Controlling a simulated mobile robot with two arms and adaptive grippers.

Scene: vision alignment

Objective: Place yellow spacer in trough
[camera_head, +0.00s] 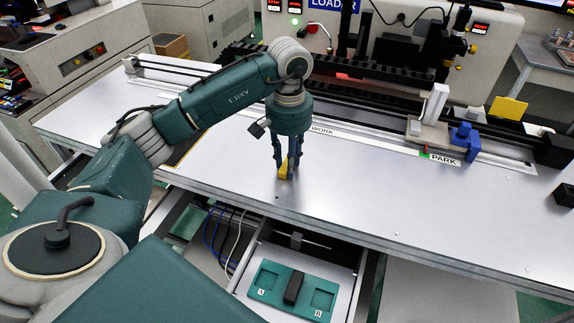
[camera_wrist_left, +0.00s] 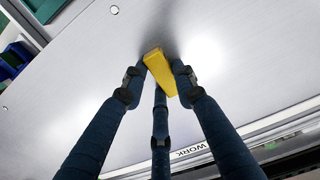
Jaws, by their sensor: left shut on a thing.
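The yellow spacer (camera_head: 283,172) is a small yellow block low over the middle of the metal table. My left gripper (camera_head: 286,167) points down and is shut on it. In the left wrist view the spacer (camera_wrist_left: 159,72) sits between the dark blue fingers (camera_wrist_left: 161,82); whether it touches the table is unclear. In an open drawer below the table's front edge, a teal tray (camera_head: 272,270) has recesses marked A and B, with a black block (camera_head: 293,288) between them. I cannot tell which part is the trough. My right gripper is out of view.
The metal tabletop (camera_head: 390,205) is clear to the right of the gripper. A linear rail with a carriage (camera_head: 428,132) and a blue block (camera_head: 465,141) runs along the back, near the PARK label. A yellow plate (camera_head: 508,109) stands behind.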

